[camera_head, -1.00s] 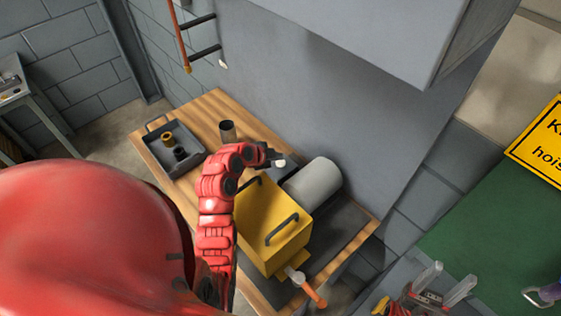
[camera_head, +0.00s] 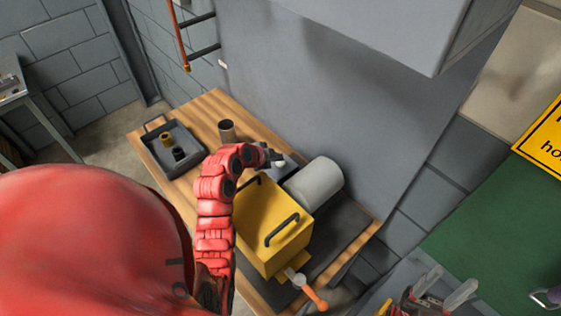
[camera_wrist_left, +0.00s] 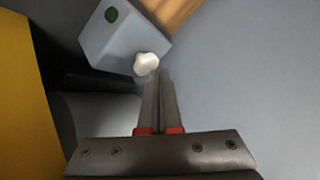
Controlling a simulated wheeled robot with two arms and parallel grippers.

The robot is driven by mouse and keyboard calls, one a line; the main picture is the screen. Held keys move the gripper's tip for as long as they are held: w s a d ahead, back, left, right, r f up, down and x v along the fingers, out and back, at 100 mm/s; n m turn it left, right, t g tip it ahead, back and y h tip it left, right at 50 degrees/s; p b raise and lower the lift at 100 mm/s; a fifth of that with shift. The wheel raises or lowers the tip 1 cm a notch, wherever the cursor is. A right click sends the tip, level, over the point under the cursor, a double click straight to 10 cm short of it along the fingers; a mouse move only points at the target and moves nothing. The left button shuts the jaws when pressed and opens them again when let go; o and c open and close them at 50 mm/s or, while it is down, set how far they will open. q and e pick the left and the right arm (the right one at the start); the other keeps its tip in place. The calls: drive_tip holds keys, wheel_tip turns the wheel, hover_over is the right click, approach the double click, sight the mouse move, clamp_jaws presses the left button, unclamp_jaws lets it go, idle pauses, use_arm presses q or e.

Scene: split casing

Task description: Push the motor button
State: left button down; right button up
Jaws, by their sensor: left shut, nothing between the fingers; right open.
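A small grey-blue control box (camera_wrist_left: 125,38) with a round dark green button (camera_wrist_left: 111,14) and a white lobed knob (camera_wrist_left: 146,63) shows in the left wrist view. My left gripper (camera_wrist_left: 160,74) is shut and empty, its tips close to the knob; I cannot tell whether they touch it. The green button is farther up and left of the tips. In the head view my left gripper (camera_head: 276,157) is over the box (camera_head: 284,171), beside the grey motor cylinder (camera_head: 316,184). My right gripper (camera_head: 453,280) is open and empty at the lower right.
A yellow casing (camera_head: 268,215) with black handles stands in front of the motor on the wooden bench (camera_head: 163,182). An orange-handled lever (camera_head: 312,296) is at its near end. A grey tray (camera_head: 194,148) and a dark cup (camera_head: 227,131) stand at the back left. A grey wall rises behind.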

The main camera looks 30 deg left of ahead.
sight(277, 163)
use_arm(q)
drive_tip(key=shift+s+d+f, duration=0.1)
drive_tip(key=shift+s+f, duration=0.1)
drive_tip(key=shift+f, duration=0.25)
drive_tip(key=shift+w+r, duration=0.1)
drive_tip(key=shift+w+r+b, duration=0.1)
drive_tip(key=shift+r+b, duration=0.25)
drive_tip(key=shift+r, duration=0.45)
drive_tip(key=shift+r, duration=0.1)
wheel_tip(277, 163, up, 6)
drive_tip(key=shift+f, duration=0.1)
idle(0.4)
